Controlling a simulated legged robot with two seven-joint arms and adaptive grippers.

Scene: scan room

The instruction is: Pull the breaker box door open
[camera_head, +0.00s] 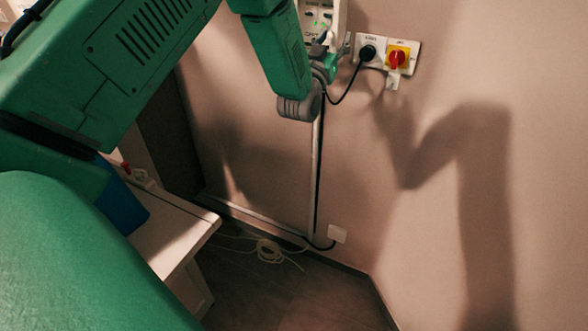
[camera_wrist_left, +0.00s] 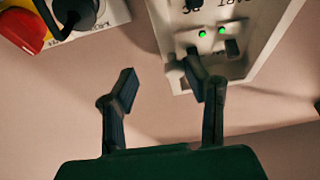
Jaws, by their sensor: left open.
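The breaker box (camera_head: 318,14) is a white wall box at the top of the head view, cut off by the frame. In the left wrist view the box (camera_wrist_left: 258,28) shows its panel with two lit green lights and dark switches. I cannot make out the door's edge or how far it stands open. My left gripper (camera_head: 331,45) is at the box's lower part, partly hidden by my arm. In the left wrist view its fingers (camera_wrist_left: 160,66) are apart with nothing between them. The right-hand finger overlaps the box's edge; I cannot tell whether it touches. My right gripper is out of view.
A wall plate with a black plug (camera_head: 368,53) and a red rotary switch on yellow (camera_head: 398,57) is right of the box. A black cable runs down the wall. A white table (camera_head: 172,232) with a blue bin (camera_head: 122,205) stands lower left. Coiled cable (camera_head: 268,250) lies on the floor.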

